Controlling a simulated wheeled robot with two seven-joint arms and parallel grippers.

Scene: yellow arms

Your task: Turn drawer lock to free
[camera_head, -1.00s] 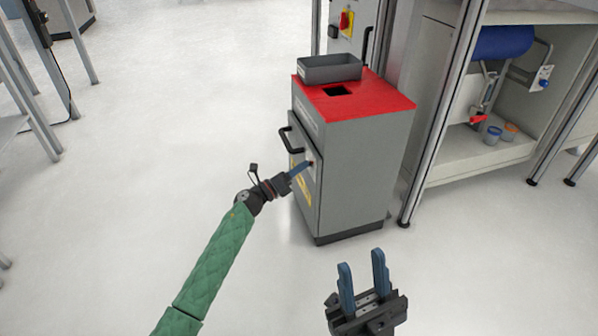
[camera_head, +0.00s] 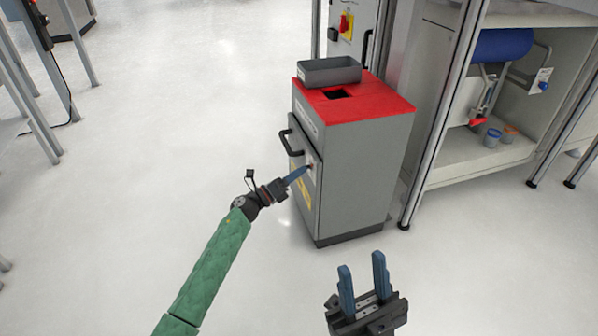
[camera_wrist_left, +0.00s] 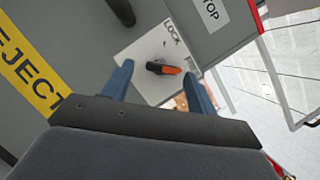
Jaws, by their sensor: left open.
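The drawer lock is a small black knob with an orange end (camera_wrist_left: 165,68) on a white plate (camera_wrist_left: 140,48) in the left wrist view. The plate carries the word LOCK above the knob and FREE, partly covered, to the right. The orange end points right, towards the FREE side. My left gripper (camera_wrist_left: 158,70) is open, its blue fingers on either side of the knob in that view; I cannot tell if they touch it. In the head view my left gripper (camera_head: 300,174) is at the front of the grey cabinet (camera_head: 358,180). My right gripper (camera_head: 362,262) is open and empty.
The cabinet has a red top (camera_head: 375,100) with a grey tray (camera_head: 330,70) and a black handle (camera_head: 290,144) on its front. A metal-framed workbench (camera_head: 475,165) stands to the right. The floor left of the cabinet is clear.

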